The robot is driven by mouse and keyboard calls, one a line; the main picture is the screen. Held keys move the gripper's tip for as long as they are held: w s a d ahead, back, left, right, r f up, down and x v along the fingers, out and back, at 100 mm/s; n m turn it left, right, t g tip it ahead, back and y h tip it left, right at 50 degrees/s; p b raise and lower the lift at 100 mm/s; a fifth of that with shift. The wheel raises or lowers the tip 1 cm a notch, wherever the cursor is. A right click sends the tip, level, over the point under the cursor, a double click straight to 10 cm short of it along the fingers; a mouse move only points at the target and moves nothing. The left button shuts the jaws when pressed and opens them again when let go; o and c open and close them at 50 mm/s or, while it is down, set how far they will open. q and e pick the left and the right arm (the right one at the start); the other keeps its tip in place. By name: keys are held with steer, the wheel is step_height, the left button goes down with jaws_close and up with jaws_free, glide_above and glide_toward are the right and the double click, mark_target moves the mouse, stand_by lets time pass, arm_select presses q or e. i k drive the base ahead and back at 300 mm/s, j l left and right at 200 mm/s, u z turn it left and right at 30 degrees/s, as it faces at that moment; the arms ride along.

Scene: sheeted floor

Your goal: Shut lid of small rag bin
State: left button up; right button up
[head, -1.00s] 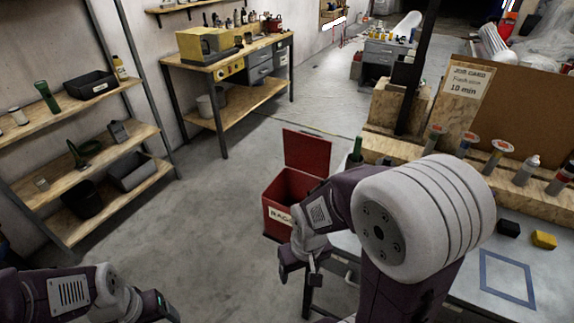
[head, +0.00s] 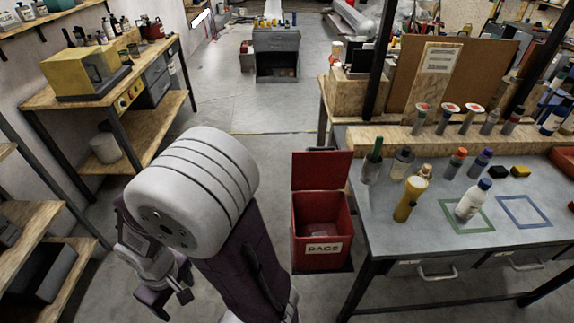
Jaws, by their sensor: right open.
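The small red rag bin (head: 346,232) stands on the floor just left of the workbench, with a white label reading "RAGS" on its front. Its red lid (head: 321,171) is up, standing roughly upright at the back edge, and the inside shows. My right gripper (head: 169,297) is at the lower left, open and empty, well to the left of the bin and apart from it. My right forearm lies between the gripper and the bin in the picture. My left gripper is not in view.
The workbench (head: 400,232) at the right holds a yellow bottle (head: 408,200), a white bottle (head: 472,201) and other containers. A shelf rack (head: 28,232) and a table with a yellow machine (head: 88,74) stand at the left. The floor (head: 255,108) behind the bin is clear.

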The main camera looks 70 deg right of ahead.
mark_target(313, 170)
steer(key=i+l+z, duration=0.25)
steer(key=z, duration=0.2)
steer(key=i+z, duration=0.95)
steer(key=i+j+z, duration=0.2)
steer(key=z, duration=0.25)
steer(key=i+j+z, duration=0.45)
steer(key=i+l+z, duration=0.1)
steer(key=z, duration=0.35)
steer(key=i+z, duration=0.25)
steer(key=z, duration=0.2)
steer(key=i+z, duration=0.15)
steer(key=z, duration=0.25)
steer(key=i+j+z, duration=0.1)
steer(key=z, duration=0.35)
steer(key=i+j+z, duration=0.2)
steer(key=z, duration=0.25)
steer(key=i+j+z, duration=0.1)
steer(key=z, duration=0.35)
steer(key=i+j+z, duration=0.1)
steer(key=j+z, duration=0.3)
steer(key=i+z, duration=0.15)
steer(key=z, duration=0.2)
steer(key=l, duration=0.15)
steer(key=z, duration=0.05)
